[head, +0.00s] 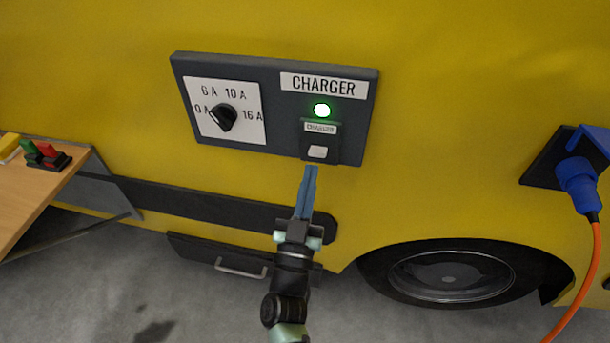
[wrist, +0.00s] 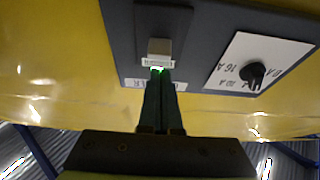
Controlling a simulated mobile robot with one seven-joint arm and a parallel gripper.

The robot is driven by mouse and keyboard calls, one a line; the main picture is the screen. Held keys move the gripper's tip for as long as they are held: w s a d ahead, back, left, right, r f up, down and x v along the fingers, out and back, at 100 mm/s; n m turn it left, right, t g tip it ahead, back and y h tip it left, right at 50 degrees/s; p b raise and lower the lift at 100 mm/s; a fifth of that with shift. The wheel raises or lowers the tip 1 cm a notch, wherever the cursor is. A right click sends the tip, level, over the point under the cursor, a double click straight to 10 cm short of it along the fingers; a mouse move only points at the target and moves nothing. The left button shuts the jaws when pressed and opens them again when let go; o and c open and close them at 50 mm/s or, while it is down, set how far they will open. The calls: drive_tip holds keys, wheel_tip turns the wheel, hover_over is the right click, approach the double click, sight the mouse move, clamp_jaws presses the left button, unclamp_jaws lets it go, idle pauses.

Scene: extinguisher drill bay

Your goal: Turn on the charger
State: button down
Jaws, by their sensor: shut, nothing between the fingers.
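The charger panel (head: 275,80) is a dark box on the yellow vehicle side. It bears a CHARGER label (head: 323,85), a lit green lamp (head: 321,110) and a small white rocker switch (head: 318,152) below the lamp. The switch also shows in the wrist view (wrist: 159,47). A black rotary knob (head: 223,118) sits on a white dial with 0 A, 6 A, 10 A and 16 A marks; its exact setting is hard to read. My gripper (head: 310,172) is shut and empty, its fingertips just below the switch in the head view. Whether they touch the panel is unclear.
A blue plug (head: 578,183) with an orange cable sits in a socket at the right. A wooden table (head: 32,190) with red and green items (head: 45,155) stands at the left. A wheel (head: 450,275) is at lower right.

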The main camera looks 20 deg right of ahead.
drive_tip(key=s+a+f, duration=0.1)
drive_tip(key=s+a, duration=0.4)
drive_tip(key=s, duration=0.2)
drive_tip(key=shift+s+f, duration=0.15)
drive_tip(key=shift+s, duration=0.05)
drive_tip(key=w+a+r+n+t+y+p, duration=0.1)
drive_tip(key=w+a+r+n+t+y, duration=0.2)
drive_tip(key=r, duration=0.8)
drive_tip(key=w+a+r+n+t+y+p, duration=0.15)
drive_tip(key=a+r+y, duration=0.25)
drive_tip(key=r, duration=0.7)
drive_tip(key=w+a+r+n+t+y, duration=0.2)
drive_tip(key=a+r+t+y, duration=0.15)
drive_tip(key=r, duration=0.75)
drive_tip(key=s+r+y+p, duration=0.1)
drive_tip(key=s+r, duration=0.4)
drive_tip(key=r, duration=0.6)
drive_tip(key=s+a+r+y, duration=0.1)
drive_tip(key=s+r, duration=0.5)
drive_tip(key=r, duration=0.4)
drive_tip(key=shift+r+t+p, duration=0.3)
drive_tip(key=shift+r+p, duration=0.05)
drive_tip(key=shift+p, duration=0.05)
